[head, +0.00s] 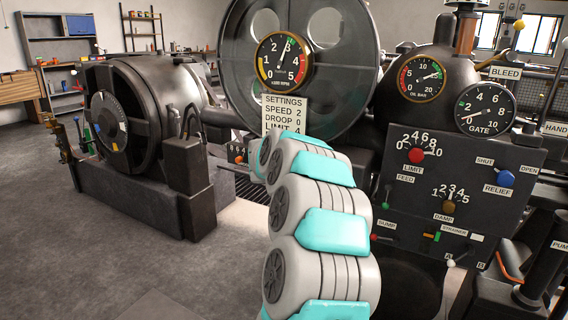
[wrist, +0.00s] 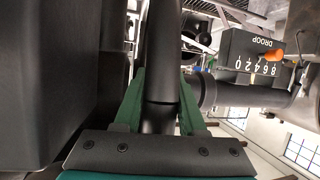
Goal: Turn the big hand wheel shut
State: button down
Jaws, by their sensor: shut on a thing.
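In the wrist view my gripper (wrist: 161,88) has its two green fingers on either side of a thick dark round bar (wrist: 161,45), closed on it. I cannot tell from this close whether the bar is part of the big hand wheel. In the head view my grey and teal arm reaches forward and hides my gripper and what it holds. A large dark disc wheel (head: 345,75) with round holes stands behind the arm. The GATE dial (head: 485,107) at the right has its needle near the low end.
A dark control panel (head: 405,190) with several coloured knobs stands right of my arm. A dark dynamo (head: 150,110) sits at the left on its base. A DROOP scale box (wrist: 262,52) shows upside down in the wrist view. Grey floor (head: 60,250) is free at the left.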

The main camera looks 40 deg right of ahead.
jog(key=shift+s+d+r, duration=0.1)
jog(key=shift+s, duration=0.05)
jog(key=c, duration=0.5)
grip_release()
jog(key=shift+a+r, duration=0.1)
jog(key=shift+a, duration=0.1)
jog(key=shift+s+a+r, duration=0.15)
jog(key=s+a, duration=0.7)
jog(key=a, duration=0.3)
jog(key=shift+a+r+b, duration=0.15)
jog(key=shift+a+b, duration=0.15)
jog(key=shift+c, duration=0.2)
